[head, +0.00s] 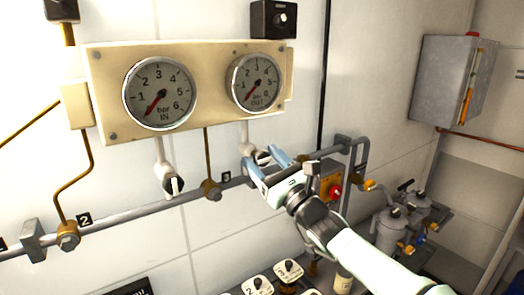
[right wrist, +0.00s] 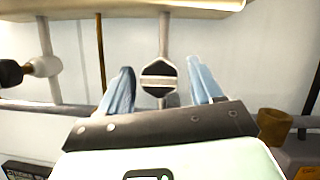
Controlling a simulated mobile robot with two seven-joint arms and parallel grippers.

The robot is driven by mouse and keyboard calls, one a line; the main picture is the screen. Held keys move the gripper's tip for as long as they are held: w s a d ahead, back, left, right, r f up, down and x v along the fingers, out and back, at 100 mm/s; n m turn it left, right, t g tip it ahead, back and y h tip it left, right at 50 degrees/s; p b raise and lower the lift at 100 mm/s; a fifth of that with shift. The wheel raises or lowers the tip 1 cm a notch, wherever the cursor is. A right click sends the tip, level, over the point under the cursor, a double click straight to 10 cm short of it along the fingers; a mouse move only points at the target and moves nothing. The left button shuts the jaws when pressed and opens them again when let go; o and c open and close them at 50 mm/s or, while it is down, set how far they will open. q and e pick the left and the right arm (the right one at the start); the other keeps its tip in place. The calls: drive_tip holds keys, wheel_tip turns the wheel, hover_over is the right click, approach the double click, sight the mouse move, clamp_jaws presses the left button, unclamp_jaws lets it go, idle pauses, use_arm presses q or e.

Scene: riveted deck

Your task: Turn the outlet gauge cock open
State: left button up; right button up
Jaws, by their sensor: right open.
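The outlet gauge (head: 254,82), marked bar OUT, is on the right of the cream panel. Its needle points to the lower left. The outlet gauge cock (head: 263,157) sits on the grey pipe below it. In the right wrist view the cock (right wrist: 158,78) shows a dark knob with a pale bar lying crosswise. My right gripper (head: 264,160) is open at the cock. In the right wrist view its blue fingers (right wrist: 162,84) stand on either side of the knob, with gaps visible. I cannot tell how deep the fingertips reach. My left gripper is not in view.
The inlet gauge (head: 159,92) and its black-handled cock (head: 173,184) are to the left. A horizontal grey pipe (head: 125,212) runs below. A box with a red knob (head: 333,190) stands just right of my right gripper. A grey cabinet (head: 452,80) hangs far right.

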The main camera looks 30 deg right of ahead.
drive_tip(key=shift+w+a+r, duration=0.1)
drive_tip(key=shift+w+r, duration=0.05)
drive_tip(key=shift+w, duration=0.35)
drive_tip(key=shift+s, duration=0.15)
drive_tip(key=shift+c, duration=0.3)
drive_tip(key=c, duration=0.9)
drive_tip(key=shift+c, duration=0.2)
drive_tip(key=shift+n, duration=0.3)
